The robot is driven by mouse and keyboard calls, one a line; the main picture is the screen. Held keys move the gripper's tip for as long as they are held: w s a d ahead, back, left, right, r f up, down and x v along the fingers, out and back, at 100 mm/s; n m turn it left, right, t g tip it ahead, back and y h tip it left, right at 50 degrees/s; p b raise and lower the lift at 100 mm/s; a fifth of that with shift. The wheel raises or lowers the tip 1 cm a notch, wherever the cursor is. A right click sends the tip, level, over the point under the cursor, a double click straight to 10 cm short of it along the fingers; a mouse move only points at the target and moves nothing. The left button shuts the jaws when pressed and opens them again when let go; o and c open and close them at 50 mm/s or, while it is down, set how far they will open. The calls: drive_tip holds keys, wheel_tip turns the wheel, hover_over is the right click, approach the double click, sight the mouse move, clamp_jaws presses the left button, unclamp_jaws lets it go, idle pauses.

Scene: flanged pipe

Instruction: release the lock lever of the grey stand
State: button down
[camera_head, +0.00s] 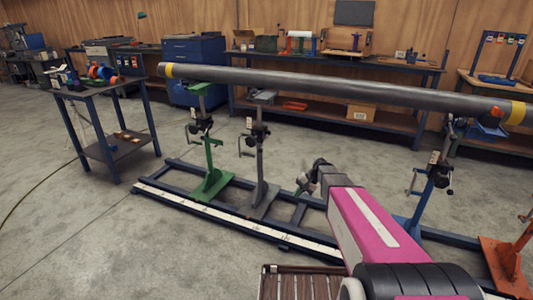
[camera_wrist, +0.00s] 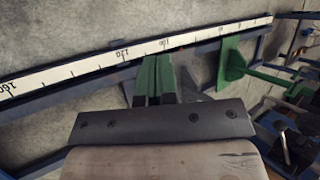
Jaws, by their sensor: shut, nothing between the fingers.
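The grey stand (camera_head: 262,185) stands upright on the floor rail, just right of the green stand (camera_head: 211,180). Its dark clamp collar (camera_head: 258,132) sits partway up the post, with a bent handle on the left. The lock lever is too small in the head view to read its position. My gripper (camera_head: 317,164) is to the right of the grey stand and apart from it. In the wrist view, my gripper's fingers (camera_wrist: 155,75) are together and empty. A dark collar with a lever (camera_wrist: 286,140) shows at the lower right, probably the grey stand's.
A long grey pipe (camera_head: 340,88) lies across the stands above my gripper. A blue stand (camera_head: 425,195) and an orange stand (camera_head: 505,258) are at the right. The rail has a white scale (camera_head: 235,223), also in the wrist view (camera_wrist: 85,67).

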drive_tip(key=w+a+y, duration=0.2)
drive_tip(key=w+y, duration=0.2)
drive_tip(key=w, duration=0.8)
drive_tip(key=w+a+g+y, duration=0.1)
drive_tip(key=w+y, duration=0.3)
drive_tip(key=w, duration=0.9)
drive_tip(key=w+a+f+y, duration=0.1)
drive_tip(key=w+y, duration=0.4)
drive_tip(key=w, duration=0.7)
drive_tip(key=shift+w+a+m+g, duration=0.3)
drive_tip(key=shift+w+a+g, duration=0.1)
drive_tip(key=shift+a, duration=0.5)
drive_tip(key=s+r+x, duration=0.1)
drive_tip(key=s+x, duration=0.1)
drive_tip(key=x, duration=1)
drive_tip(key=shift+s+r, duration=0.2)
drive_tip(key=shift+s, duration=0.1)
drive_tip(key=shift+a, duration=0.1)
